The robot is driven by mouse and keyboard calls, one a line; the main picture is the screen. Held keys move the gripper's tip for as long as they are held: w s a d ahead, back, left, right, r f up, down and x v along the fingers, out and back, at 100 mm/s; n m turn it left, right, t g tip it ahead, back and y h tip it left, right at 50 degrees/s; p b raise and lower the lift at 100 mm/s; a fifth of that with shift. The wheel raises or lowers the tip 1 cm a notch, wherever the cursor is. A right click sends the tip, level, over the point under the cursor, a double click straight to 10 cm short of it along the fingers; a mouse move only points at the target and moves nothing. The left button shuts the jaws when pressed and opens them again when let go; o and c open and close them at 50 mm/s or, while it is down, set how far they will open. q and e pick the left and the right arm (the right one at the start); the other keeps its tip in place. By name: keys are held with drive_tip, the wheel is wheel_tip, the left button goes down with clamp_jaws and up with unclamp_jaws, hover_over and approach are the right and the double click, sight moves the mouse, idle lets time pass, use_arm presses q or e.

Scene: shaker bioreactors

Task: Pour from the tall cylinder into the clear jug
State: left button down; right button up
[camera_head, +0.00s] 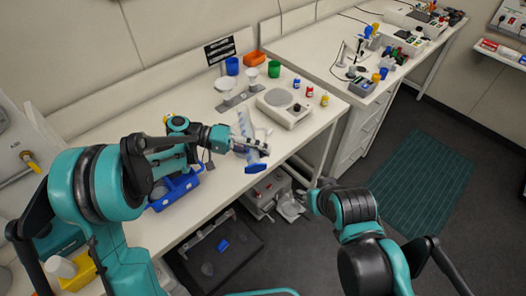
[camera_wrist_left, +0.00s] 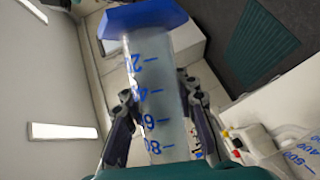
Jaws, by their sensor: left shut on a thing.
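My left gripper (camera_head: 250,147) is shut on the tall cylinder, a clear tube with blue graduation marks and a blue foot (camera_head: 257,168). In the left wrist view the tall cylinder (camera_wrist_left: 155,95) runs between the two fingers, its blue foot away from the wrist. In the head view it is held near the table's front edge, with its foot toward the front. The clear jug (camera_wrist_left: 297,150) with blue numbers shows at the lower right of the left wrist view. In the head view, clear surfaces overlap behind the gripper and are hard to separate.
A white balance (camera_head: 285,108) stands on the table behind the gripper, with small red and yellow bottles beside it. Blue and green cups and an orange bin (camera_head: 254,58) stand at the back. A blue rack (camera_head: 175,190) sits at the front left.

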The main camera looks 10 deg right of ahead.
use_arm(q)
drive_tip(key=shift+r+n, duration=0.4)
drive_tip(key=shift+r, duration=0.25)
drive_tip(key=shift+r+n+g, duration=0.3)
drive_tip(key=shift+r, duration=0.15)
drive_tip(key=shift+r+h, duration=0.15)
drive_tip(key=shift+h, duration=0.15)
drive_tip(key=shift+r, duration=0.15)
idle(0.8)
drive_tip(key=shift+w+r+n+g, duration=0.1)
drive_tip(key=shift+r+n+g, duration=0.2)
drive_tip(key=shift+r+n, duration=0.4)
drive_tip(key=shift+r, duration=0.2)
drive_tip(key=shift+w+r+n+h, duration=0.2)
drive_tip(key=shift+r+n+h, duration=0.2)
drive_tip(key=shift+r+n, duration=0.25)
drive_tip(key=shift+r, duration=0.2)
idle(1.6)
